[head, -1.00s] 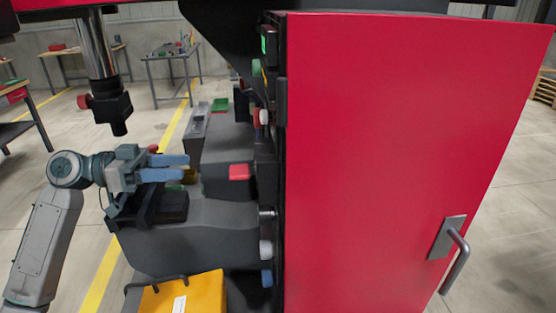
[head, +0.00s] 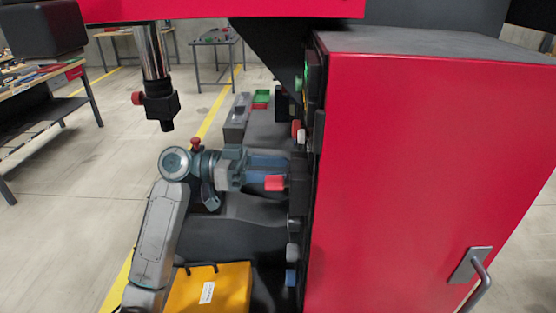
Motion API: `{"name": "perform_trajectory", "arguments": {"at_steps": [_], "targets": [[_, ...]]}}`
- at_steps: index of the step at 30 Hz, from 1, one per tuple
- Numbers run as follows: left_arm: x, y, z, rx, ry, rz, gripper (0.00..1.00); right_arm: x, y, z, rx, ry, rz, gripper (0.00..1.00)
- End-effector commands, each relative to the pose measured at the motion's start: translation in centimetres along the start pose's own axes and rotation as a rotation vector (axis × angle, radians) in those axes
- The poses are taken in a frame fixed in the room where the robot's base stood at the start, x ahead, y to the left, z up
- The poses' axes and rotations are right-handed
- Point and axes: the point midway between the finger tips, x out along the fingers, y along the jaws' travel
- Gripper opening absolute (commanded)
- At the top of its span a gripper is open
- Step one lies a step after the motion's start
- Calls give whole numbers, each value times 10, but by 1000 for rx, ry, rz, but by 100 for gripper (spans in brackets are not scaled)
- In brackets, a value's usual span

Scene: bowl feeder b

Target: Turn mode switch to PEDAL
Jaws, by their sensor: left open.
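The control panel (head: 313,110) is the narrow dark face on the left side of the red cabinet, seen almost edge-on. Several knobs and buttons stick out of it: a green one (head: 299,82), a red one (head: 296,127), a white one (head: 293,252) and a blue one (head: 291,278). Labels cannot be read, so I cannot tell which is the mode switch or where it points. My left gripper (head: 284,167) is open, its blue fingers pointing right, close to the panel at mid height. Whether it touches a control is hidden. My right gripper is out of view.
The big red cabinet (head: 420,160) with a door handle (head: 480,285) fills the right. A red block (head: 275,183) shows just below my fingers. A yellow box (head: 228,290) is at the bottom. A dark vertical cylinder (head: 160,103) hangs above my left arm.

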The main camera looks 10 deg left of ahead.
Motion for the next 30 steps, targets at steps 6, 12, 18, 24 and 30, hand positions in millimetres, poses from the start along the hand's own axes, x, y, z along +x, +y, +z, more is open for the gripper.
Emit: {"name": "perform_trajectory", "arguments": {"at_steps": [6, 12, 18, 24, 30], "targets": [[12, 0, 0, -1, 0, 1, 52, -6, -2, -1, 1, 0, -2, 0], [13, 0, 0, -1, -1, 0, 52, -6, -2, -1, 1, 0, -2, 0], [12, 0, 0, -1, -1, 0, 28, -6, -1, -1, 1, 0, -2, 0], [12, 0, 0, -1, -1, 0, 7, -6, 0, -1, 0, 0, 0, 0], [12, 0, 0, -27, 1, 0, 7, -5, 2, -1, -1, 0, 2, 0]]}}
